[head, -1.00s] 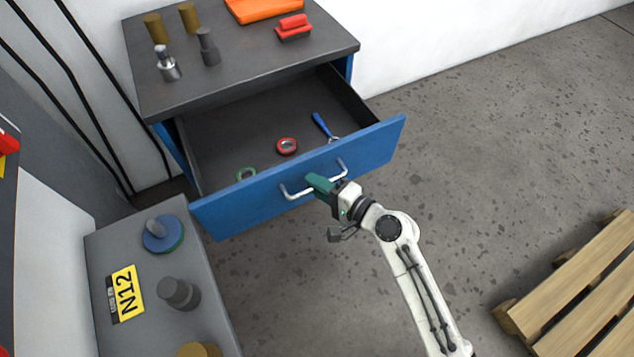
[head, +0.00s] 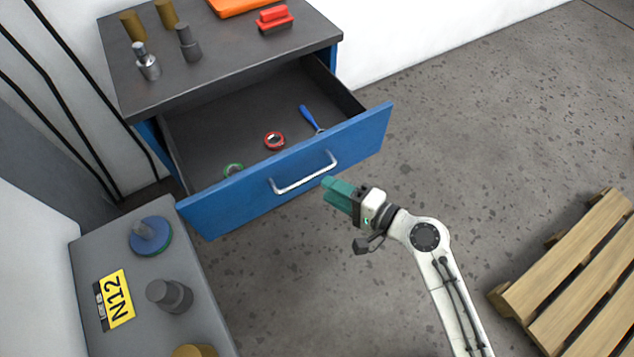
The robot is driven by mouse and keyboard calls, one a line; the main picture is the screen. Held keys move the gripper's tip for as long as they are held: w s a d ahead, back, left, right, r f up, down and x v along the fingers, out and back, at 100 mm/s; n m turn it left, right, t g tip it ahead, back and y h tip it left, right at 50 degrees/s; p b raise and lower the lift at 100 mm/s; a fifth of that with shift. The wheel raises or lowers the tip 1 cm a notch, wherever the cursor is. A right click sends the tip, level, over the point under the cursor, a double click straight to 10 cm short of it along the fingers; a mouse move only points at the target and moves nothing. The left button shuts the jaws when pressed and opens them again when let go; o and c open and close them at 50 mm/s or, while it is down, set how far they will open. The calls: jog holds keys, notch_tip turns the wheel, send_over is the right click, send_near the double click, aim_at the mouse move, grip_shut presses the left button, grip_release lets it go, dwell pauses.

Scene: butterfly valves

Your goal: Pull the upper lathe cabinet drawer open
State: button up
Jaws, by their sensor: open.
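The upper drawer (head: 225,205) of the blue cabinet stands pulled far out, with its inside showing. Its silver bar handle (head: 305,181) on the blue front is free of my gripper. My gripper (head: 328,190), with green fingers, is open and empty, a little to the right of the handle and apart from it. The cabinet's dark top (head: 225,60) overhangs the back of the drawer.
The cabinet top carries a red brush (head: 274,19), an orange tray (head: 238,5) and several metal cylinders. A grey bench (head: 95,262) with a yellow N12 plate (head: 116,300) stands at lower left. A wooden pallet (head: 575,290) lies at right. The floor between is clear.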

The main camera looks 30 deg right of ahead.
jog(key=shift+v, duration=1.6)
jog(key=s+a+f+n+g+h, duration=0.1)
jog(key=s+a+f+n+g, duration=0.1)
jog(key=s+f+n+g, duration=0.65)
jog(key=s+d+r+n+g+h, duration=0.2)
jog(key=s+d+n+g+h, duration=0.3)
jog(key=s, duration=0.3)
jog(key=shift+d+r, duration=0.25)
jog(key=shift+d, duration=0.3)
